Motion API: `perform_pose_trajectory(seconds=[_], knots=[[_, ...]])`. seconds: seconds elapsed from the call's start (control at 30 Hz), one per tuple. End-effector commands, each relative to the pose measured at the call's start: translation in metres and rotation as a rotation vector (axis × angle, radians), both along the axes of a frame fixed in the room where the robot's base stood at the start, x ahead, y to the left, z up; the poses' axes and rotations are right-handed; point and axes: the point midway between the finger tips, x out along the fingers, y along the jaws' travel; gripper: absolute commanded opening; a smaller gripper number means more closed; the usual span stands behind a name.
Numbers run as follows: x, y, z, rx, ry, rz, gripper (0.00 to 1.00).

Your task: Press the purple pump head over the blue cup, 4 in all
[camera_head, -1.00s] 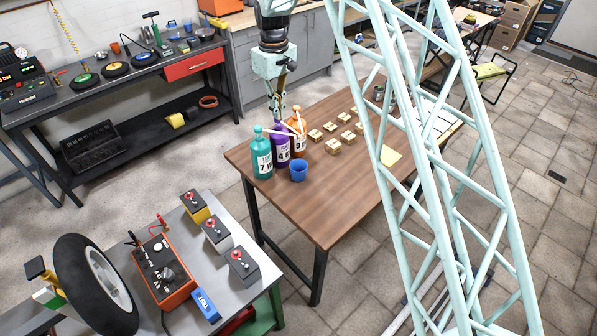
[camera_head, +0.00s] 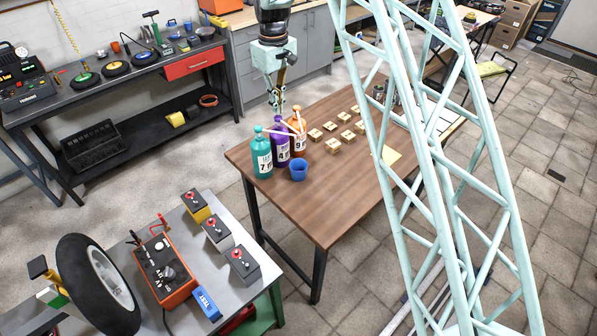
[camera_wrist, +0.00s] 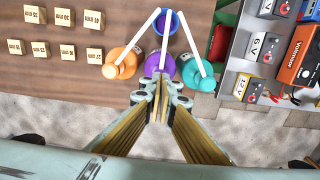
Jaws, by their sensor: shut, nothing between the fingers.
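The purple pump bottle (camera_head: 283,144), marked 4, stands between a teal bottle (camera_head: 262,158) and an orange bottle (camera_head: 298,139) on the wooden table. The blue cup (camera_head: 298,173) stands in front of them; it also shows in the wrist view (camera_wrist: 166,23), where the white spouts of all three bottles point toward it. My gripper (camera_head: 277,112) is shut and empty, pointing down just above the purple pump head (camera_head: 279,121). In the wrist view my fingertips (camera_wrist: 163,75) partly cover the purple bottle (camera_wrist: 153,64). Whether they touch the head is hard to tell.
Several small wooden blocks (camera_head: 333,145) lie right of the bottles. The front of the table is clear. A grey bench with batteries (camera_head: 243,264) and an orange tester (camera_head: 163,268) stands at the front left.

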Motion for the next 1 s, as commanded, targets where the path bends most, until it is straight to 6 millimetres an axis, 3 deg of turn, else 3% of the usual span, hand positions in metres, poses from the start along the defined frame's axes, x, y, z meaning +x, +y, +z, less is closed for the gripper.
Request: perform_pose_trajectory(seconds=[1.0], knots=[[0.000,0.000,-0.012,-0.001,0.001,0.000,0.00]])
